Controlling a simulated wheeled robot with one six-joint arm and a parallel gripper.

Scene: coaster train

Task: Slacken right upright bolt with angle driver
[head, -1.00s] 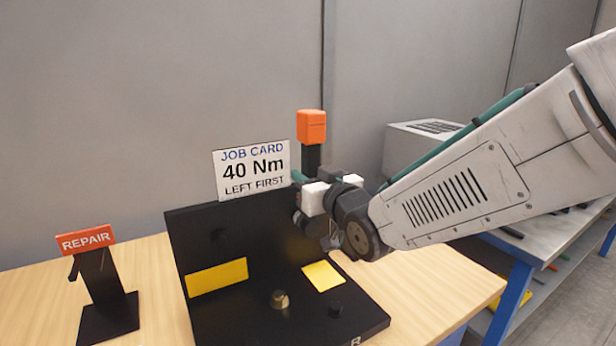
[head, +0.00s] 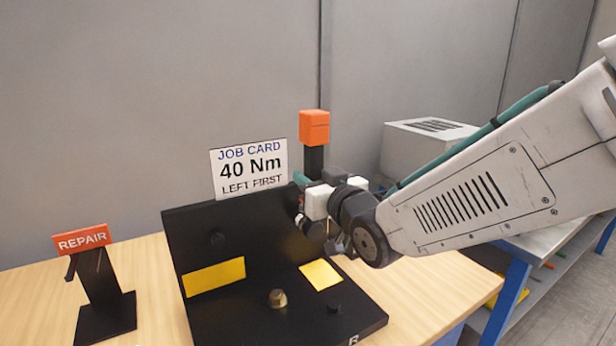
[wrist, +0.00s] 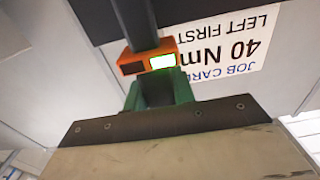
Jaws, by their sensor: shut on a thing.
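My gripper (head: 303,182) is shut on the angle driver (head: 314,127), which stands upright with its orange end block on top and a dark shaft below. In the wrist view, green jaws (wrist: 158,92) grip the driver beside its orange collar (wrist: 133,66), which has a lit green display. The driver's lower end is near the right side of the black upright plate (head: 190,222), partly hidden by my wrist. The right upright bolt is hidden there, so I cannot tell whether the driver touches it. A dark left upright bolt (head: 217,238) is visible.
The fixture's base carries a brass bolt (head: 277,298), a dark bolt (head: 334,307) and a yellow pad (head: 320,275). A job card (head: 248,168) reads "40 Nm, left first". A REPAIR stand (head: 103,300) is at left. A grey box (head: 425,140) is behind my arm.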

